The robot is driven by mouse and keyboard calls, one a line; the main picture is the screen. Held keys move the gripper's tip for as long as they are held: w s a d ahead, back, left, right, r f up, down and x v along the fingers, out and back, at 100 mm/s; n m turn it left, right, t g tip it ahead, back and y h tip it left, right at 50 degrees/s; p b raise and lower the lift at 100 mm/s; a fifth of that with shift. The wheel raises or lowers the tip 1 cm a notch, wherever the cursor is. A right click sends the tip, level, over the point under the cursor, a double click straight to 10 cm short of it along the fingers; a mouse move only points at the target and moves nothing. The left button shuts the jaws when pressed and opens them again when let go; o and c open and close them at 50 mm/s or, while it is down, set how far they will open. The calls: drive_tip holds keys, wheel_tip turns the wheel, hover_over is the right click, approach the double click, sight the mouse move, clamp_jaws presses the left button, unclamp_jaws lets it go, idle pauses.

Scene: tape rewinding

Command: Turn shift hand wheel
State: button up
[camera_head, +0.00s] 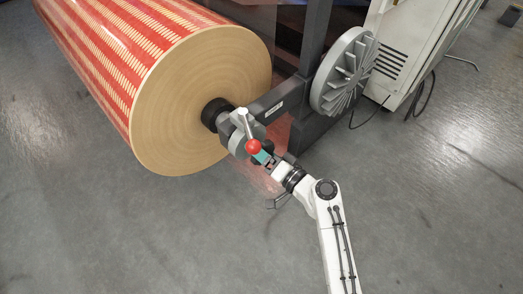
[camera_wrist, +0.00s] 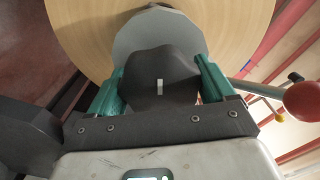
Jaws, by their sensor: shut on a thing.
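The shift hand wheel appears to be the dark lobed knob (camera_wrist: 158,64) with a small white mark, in the middle of the wrist view. It sits in front of a grey disc (camera_wrist: 160,28). My gripper (camera_wrist: 159,84) has its green fingers on the knob's left and right sides, shut on it. In the head view my gripper (camera_head: 264,157) reaches the mechanism at the roll's end from the lower right, and the knob is mostly hidden there. A red ball (camera_head: 253,146) on a lever is close beside the fingers; it also shows at the right of the wrist view (camera_wrist: 304,101).
A large roll (camera_head: 200,100) of red and cream patterned material fills the upper left. A grey ribbed wheel (camera_head: 344,72) stands on the dark frame (camera_head: 306,126) to the right. A pale cabinet (camera_head: 413,45) with cables is behind it. The grey floor (camera_head: 440,210) is clear.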

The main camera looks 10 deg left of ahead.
drive_tip(key=o, duration=0.9)
drive_tip(key=shift+d, duration=0.1)
drive_tip(key=p+v, duration=0.2)
drive_tip(key=v, duration=0.8)
drive_tip(key=shift+s+d, duration=0.25)
drive_tip(key=shift+s, duration=0.05)
drive_tip(key=shift+f, duration=0.1)
